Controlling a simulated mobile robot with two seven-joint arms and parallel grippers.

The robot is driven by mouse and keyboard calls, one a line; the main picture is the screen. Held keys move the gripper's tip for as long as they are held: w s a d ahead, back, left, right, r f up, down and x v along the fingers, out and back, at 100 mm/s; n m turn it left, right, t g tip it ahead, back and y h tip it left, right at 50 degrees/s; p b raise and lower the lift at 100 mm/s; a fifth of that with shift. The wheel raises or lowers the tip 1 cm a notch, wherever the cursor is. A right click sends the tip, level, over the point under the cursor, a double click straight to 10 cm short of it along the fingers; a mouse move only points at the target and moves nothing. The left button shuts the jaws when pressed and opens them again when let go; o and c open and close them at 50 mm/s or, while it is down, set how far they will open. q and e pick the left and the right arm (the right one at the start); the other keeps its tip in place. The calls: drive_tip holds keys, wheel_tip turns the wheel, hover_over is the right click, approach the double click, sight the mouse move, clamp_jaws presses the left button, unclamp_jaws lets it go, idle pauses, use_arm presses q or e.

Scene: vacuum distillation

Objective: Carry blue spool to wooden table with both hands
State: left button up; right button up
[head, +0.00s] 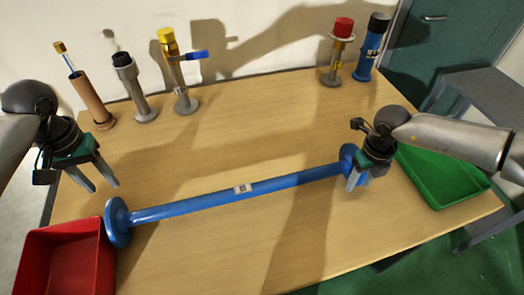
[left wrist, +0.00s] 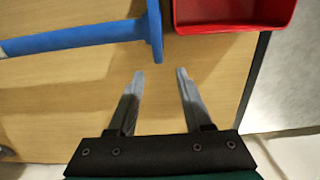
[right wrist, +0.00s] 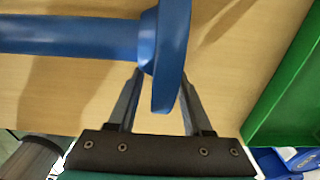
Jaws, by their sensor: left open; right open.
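The blue spool (head: 205,199) lies across the wooden table (head: 225,138), a long blue bar with a round flange at each end and a small label mid-bar. Its left flange (head: 117,222) is beside the red bin. My left gripper (head: 101,187) is open and empty, above and behind that flange, apart from it; the left wrist view shows the flange (left wrist: 155,32) beyond the fingertips. My right gripper (head: 356,184) is open at the right flange; in the right wrist view this flange (right wrist: 172,55) lies between the open fingers. Whether the fingers touch it I cannot tell.
A red bin (head: 62,232) is at the table's front left and a green tray (head: 440,197) at its right edge. Several capped tubes on stands line the back, including a brown one (head: 92,103) and a blue one (head: 370,52).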

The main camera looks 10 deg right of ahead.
wheel_tip(320, 180, up, 12)
drive_tip(key=shift+f, duration=0.1)
idle(0.7)
